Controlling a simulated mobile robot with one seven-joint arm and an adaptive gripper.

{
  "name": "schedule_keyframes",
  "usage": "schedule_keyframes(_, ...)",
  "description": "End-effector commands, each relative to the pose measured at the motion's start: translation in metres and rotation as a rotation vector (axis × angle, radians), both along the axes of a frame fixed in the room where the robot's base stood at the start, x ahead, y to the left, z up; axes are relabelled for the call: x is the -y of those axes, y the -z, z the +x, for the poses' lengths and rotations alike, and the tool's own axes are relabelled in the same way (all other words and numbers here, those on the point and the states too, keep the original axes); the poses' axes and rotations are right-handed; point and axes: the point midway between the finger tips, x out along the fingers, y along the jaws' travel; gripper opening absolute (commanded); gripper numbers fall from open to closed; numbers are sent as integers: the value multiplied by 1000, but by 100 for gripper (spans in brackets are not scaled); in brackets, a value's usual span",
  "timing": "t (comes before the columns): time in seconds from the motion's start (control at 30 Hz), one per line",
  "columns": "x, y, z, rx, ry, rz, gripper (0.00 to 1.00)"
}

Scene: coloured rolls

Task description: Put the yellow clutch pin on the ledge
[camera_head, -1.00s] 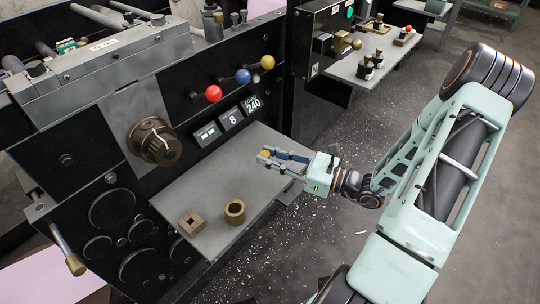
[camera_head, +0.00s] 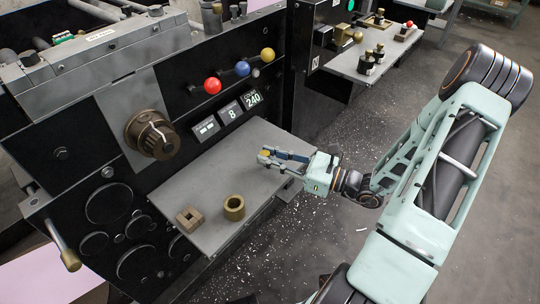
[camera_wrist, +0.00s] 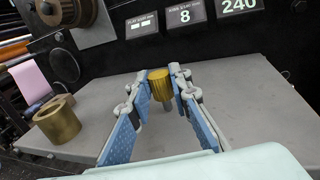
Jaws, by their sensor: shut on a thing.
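The yellow clutch pin has a ribbed yellow head (camera_wrist: 160,84) and a short grey shank below it, best seen in the wrist view. My gripper (camera_wrist: 161,80) is shut on the head, one finger on each side, with the pin roughly upright. In the head view my gripper (camera_head: 266,155) is over the right part of the grey ledge (camera_head: 205,185), and the pin is mostly hidden by the fingers. The ledge (camera_wrist: 245,120) spreads below the pin in the wrist view. I cannot tell whether the shank touches it.
A brass ring (camera_head: 234,208) and a square brown block (camera_head: 189,220) with a hole stand on the ledge's near left part. Behind it rises a black panel with a bronze knob (camera_head: 152,135) and red (camera_head: 212,86), blue and yellow ball levers. The ledge's middle is clear.

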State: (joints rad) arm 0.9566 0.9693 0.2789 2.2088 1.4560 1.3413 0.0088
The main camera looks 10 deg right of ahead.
Motion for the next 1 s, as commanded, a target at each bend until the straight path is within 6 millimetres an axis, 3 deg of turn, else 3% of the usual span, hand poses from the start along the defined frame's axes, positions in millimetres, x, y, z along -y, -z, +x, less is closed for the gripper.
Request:
schedule_keyframes(0.23, 0, 6, 0, 0, 0, 0, 0)
schedule_keyframes(0.27, 0, 5, 0, 0, 0, 0, 22)
schedule_keyframes(0.43, 0, 5, 0, 0, 0, 0, 39)
schedule_keyframes(0.77, 3, 5, -2, 0, 1, -1, 39)
schedule_keyframes(1.0, 35, 5, -26, 0, 6, -3, 39)
